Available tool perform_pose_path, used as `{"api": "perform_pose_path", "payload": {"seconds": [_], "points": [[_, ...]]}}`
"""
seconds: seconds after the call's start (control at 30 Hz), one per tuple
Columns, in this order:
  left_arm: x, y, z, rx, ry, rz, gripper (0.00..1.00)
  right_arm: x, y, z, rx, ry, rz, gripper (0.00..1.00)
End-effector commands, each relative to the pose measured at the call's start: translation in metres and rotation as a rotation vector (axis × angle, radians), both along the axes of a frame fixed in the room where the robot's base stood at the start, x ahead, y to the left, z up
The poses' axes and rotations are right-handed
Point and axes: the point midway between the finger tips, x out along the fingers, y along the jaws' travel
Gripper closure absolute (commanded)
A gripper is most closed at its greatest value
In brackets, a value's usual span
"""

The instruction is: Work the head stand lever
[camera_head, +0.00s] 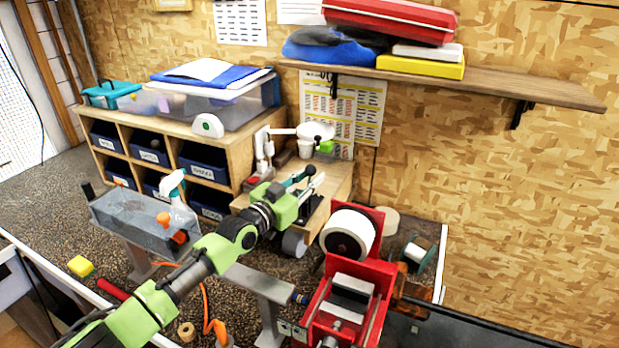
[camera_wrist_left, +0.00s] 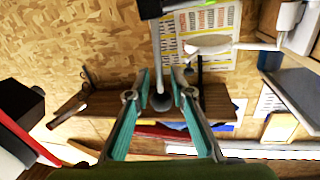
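My left gripper (camera_head: 302,184) reaches in from the left to the small wooden bench at the back. In the left wrist view its two teal fingers (camera_wrist_left: 160,78) are spread apart. A grey lever with a rounded end (camera_wrist_left: 160,101) hangs from a dark block (camera_wrist_left: 149,8) and lies between the fingers. A gap seems to show on both sides of it, and I cannot tell whether a finger touches it. In the head view a black knob (camera_head: 309,171) shows beside the fingertips; the rest of the lever is mostly hidden there. My right gripper is in neither view.
A red machine with a white wheel (camera_head: 348,233) stands right of my arm. A grey tray with a spray bottle (camera_head: 135,215) stands left of it. A wooden cubby (camera_head: 240,155) with blue bins is behind. A loaded wall shelf (camera_head: 500,84) hangs above.

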Motion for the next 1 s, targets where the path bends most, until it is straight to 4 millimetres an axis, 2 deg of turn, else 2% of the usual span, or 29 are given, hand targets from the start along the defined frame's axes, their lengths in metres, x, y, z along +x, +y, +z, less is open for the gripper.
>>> {"api": "perform_pose_path", "payload": {"seconds": [0.07,0.13,0.17,0.63,0.77,1.0], "points": [[0.000,0.000,0.000,0.000,0.000,0.000,0.79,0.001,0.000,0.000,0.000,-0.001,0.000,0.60],[0.000,0.000,0.000,0.000,0.000,0.000,0.97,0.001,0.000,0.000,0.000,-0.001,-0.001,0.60],[0.000,0.000,0.000,0.000,0.000,0.000,1.00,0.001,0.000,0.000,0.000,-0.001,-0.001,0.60],[-0.002,-0.005,-0.001,0.056,-0.026,0.000,1.00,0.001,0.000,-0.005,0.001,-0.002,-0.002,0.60],[-0.005,-0.011,-0.003,0.116,-0.051,0.000,1.00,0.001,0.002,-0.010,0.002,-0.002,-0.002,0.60],[-0.011,-0.025,-0.008,0.110,-0.046,-0.004,1.00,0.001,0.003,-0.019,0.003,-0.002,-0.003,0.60]]}}
